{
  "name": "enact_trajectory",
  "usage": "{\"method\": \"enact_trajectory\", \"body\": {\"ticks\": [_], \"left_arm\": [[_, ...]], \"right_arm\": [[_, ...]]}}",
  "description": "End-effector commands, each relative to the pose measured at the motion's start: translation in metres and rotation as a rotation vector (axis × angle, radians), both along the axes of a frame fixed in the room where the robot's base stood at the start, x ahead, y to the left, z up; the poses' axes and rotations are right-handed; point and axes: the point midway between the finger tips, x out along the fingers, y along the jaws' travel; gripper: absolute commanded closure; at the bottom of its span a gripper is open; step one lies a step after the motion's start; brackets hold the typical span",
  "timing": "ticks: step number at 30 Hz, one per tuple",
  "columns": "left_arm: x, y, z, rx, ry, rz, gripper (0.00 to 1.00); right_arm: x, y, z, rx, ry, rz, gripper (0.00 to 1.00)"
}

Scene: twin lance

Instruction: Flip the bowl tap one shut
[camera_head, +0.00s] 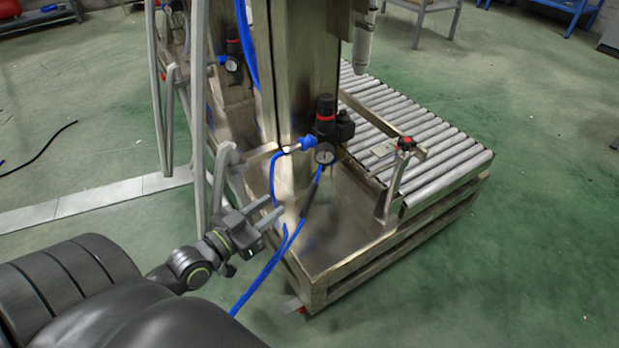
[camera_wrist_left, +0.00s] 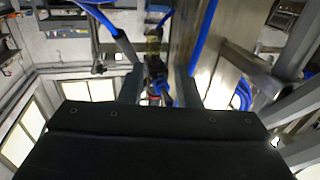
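My left gripper (camera_head: 275,206) is open, in front of the steel column and close to the blue hoses. Its two fingers also show spread apart in the left wrist view (camera_wrist_left: 160,90), with nothing clamped between them. A black air regulator (camera_head: 326,122) with a red-ringed knob and a round gauge (camera_head: 324,154) is on the column, up and to the right of the gripper. A blue fitting (camera_head: 306,143) sticks out from its left side. The regulator's dark body (camera_wrist_left: 154,68) appears beyond the fingers in the wrist view. I cannot make out which part is bowl tap one. My right gripper is out of view.
Blue hoses (camera_head: 265,272) hang beside the gripper. Grey bent metal bars (camera_head: 219,180) stand to its left. A steel tray (camera_head: 335,225) lies below the column, with a roller conveyor (camera_head: 440,150) to the right. Green floor is clear at right.

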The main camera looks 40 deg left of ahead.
Motion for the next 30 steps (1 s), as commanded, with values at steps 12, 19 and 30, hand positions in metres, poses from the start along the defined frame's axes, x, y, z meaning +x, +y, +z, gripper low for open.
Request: {"method": "enact_trajectory", "body": {"ticks": [12,19,30], "left_arm": [[0.076,-0.012,0.001,-0.003,-0.005,0.0,0.7],[0.112,-0.017,0.0,0.0,-0.002,0.0,0.7],[0.132,-0.02,0.0,0.0,0.001,0.0,0.7]], "right_arm": [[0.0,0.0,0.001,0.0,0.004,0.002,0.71],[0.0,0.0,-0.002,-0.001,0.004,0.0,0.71],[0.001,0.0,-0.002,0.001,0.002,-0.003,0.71]]}}
